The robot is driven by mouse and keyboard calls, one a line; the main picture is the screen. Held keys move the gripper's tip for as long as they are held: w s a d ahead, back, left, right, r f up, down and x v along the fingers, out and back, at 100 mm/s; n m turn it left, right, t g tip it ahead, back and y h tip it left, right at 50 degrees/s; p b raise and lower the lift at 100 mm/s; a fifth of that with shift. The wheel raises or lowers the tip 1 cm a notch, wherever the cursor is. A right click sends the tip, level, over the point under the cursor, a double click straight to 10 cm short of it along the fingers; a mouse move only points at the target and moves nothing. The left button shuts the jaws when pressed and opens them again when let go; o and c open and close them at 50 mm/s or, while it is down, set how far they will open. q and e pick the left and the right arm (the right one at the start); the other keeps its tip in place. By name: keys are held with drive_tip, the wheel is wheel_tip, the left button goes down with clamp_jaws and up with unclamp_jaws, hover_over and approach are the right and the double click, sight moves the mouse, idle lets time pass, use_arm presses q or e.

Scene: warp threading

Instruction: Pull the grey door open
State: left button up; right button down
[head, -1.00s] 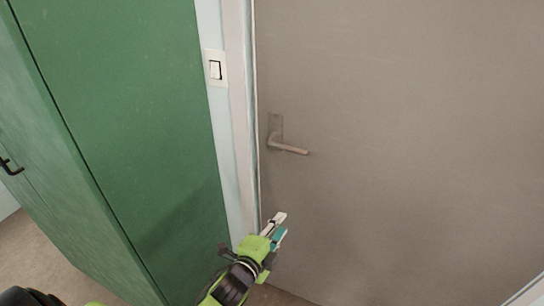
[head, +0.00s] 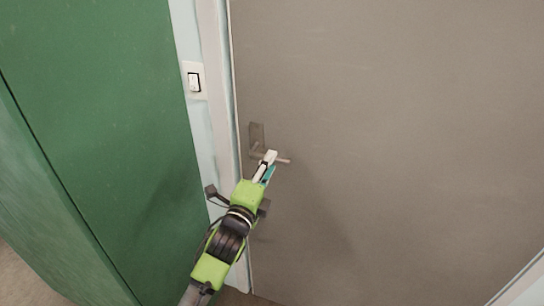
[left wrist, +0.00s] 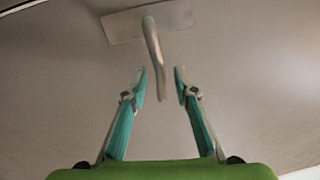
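The grey door (head: 390,130) fills the right of the head view and looks closed in its white frame. Its lever handle (head: 283,160) sticks out to the right from a plate near the door's left edge. My left gripper (head: 268,168) is at the handle and hides part of the lever. In the left wrist view the gripper (left wrist: 160,80) is open, and the lever (left wrist: 155,50) reaches down between its two teal fingertips. I see a gap on each side of the lever. My right gripper is not in view.
A tall green cabinet (head: 100,130) stands at the left, close to my left arm. A light switch (head: 194,80) is on the narrow wall strip between cabinet and door frame (head: 218,90). The floor shows only at the bottom edge.

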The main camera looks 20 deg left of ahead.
use_arm(q)
drive_tip(key=shift+w+r, duration=0.1)
drive_tip(key=shift+w, duration=1.4)
drive_tip(key=shift+c, duration=0.3)
clamp_jaws()
drive_tip(key=shift+a+f+m+h, duration=0.2)
drive_tip(key=shift+f+m, duration=0.45)
drive_tip(key=shift+m, duration=0.7)
drive_tip(key=shift+a+f+m+h, duration=0.2)
drive_tip(key=shift+f+m, duration=0.5)
drive_tip(key=shift+m, duration=0.6)
drive_tip(key=shift+a+f+m+h, duration=0.15)
drive_tip(key=shift+f+m, duration=0.5)
drive_tip(key=shift+m, duration=0.7)
drive_tip(key=shift+a, duration=0.1)
